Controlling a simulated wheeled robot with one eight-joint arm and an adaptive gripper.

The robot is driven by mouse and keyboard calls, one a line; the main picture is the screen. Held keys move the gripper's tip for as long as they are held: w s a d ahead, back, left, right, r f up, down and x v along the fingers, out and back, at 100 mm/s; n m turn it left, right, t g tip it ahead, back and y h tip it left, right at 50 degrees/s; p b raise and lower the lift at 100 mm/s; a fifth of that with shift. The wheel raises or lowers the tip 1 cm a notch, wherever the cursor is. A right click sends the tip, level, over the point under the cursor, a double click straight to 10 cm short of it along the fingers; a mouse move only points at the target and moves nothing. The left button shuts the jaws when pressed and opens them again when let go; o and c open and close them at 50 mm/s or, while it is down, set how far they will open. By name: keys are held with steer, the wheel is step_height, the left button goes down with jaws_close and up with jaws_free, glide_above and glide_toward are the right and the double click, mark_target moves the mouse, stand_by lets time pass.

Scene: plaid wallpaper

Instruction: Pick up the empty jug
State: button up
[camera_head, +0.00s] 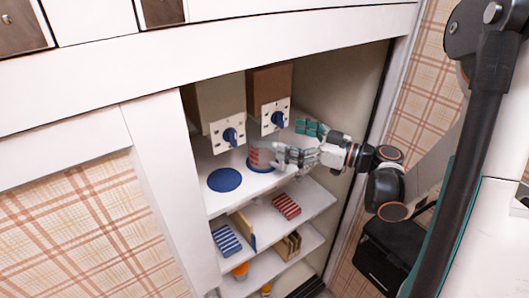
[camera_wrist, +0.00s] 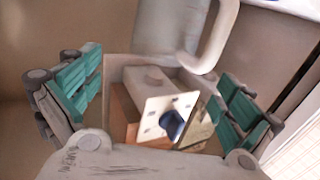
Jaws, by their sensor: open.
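My gripper (camera_head: 293,143) is open at the upper shelf, its teal pads spread apart. In the wrist view my gripper (camera_wrist: 163,90) has one finger at each side and nothing held between the pads. A pale grey jug body (camera_wrist: 168,28) with a curved handle (camera_wrist: 218,35) shows at the top of the wrist view, cut off by the edge. In the head view a red-marked vessel (camera_head: 257,158), apparently the jug, stands on a blue disc beside my fingers, which partly cover it. Whether it is empty cannot be seen.
Two dispensers with blue knobs (camera_head: 231,136) (camera_head: 278,119) stand behind on the upper shelf (camera_head: 238,203). A bare blue disc (camera_head: 224,180) lies left of the vessel. The cabinet's right wall is close to my wrist.

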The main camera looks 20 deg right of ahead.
mark_target(278, 136)
steer(key=x, duration=0.1)
steer(key=b+x, duration=0.1)
steer(key=x, duration=0.2)
steer(key=shift+w+a+f, duration=0.1)
steer(key=shift+a+f, duration=0.25)
steer(key=shift+w+a+r+b, duration=0.1)
steer(key=shift+w+a+b, duration=0.2)
steer(key=shift+w+a, duration=0.1)
steer(key=shift+d, duration=0.1)
steer(key=c, duration=1.7)
steer(key=shift+o, duration=0.2)
steer(key=shift+r, duration=0.2)
